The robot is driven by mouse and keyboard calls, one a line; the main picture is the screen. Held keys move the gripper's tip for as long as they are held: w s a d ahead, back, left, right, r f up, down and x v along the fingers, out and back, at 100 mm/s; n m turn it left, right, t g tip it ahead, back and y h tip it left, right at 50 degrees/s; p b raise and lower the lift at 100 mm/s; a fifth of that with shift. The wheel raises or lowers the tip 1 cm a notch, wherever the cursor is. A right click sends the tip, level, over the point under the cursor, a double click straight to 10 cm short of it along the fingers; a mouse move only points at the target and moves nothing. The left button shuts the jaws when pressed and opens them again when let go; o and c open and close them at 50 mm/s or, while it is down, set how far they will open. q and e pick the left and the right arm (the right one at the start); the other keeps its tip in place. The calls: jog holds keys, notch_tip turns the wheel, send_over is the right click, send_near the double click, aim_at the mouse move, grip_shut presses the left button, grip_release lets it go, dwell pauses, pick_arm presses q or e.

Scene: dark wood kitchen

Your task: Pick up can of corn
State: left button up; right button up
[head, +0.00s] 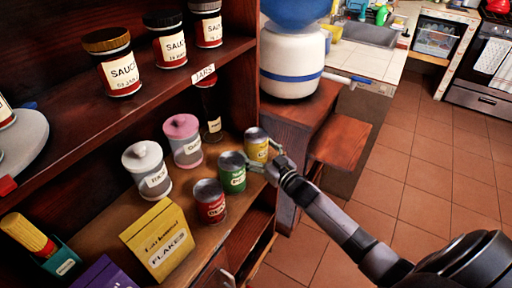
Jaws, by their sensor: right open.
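A yellow can (255,146), likely the corn, stands upright at the right end of the lower shelf; its label is too small to read. My right gripper (265,158) is open right at the near side of this can. One finger reaches along the can's right side, and the other is low between it and the green can. I cannot tell whether either finger touches. My left gripper is not in view.
A green can (232,172) and a red can (209,201) stand close by to the left. A pink-lidded jar (183,141), white-lidded jar (147,170), dark bottle (211,112) and yellow flakes box (158,241) share the shelf. Sauce jars (112,63) stand above.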

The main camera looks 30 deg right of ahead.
jog(key=shift+w, duration=0.5)
jog(key=shift+c, duration=0.5)
jog(key=c, duration=1.6)
jog(key=shift+r, duration=0.15)
jog(key=shift+c, duration=0.2)
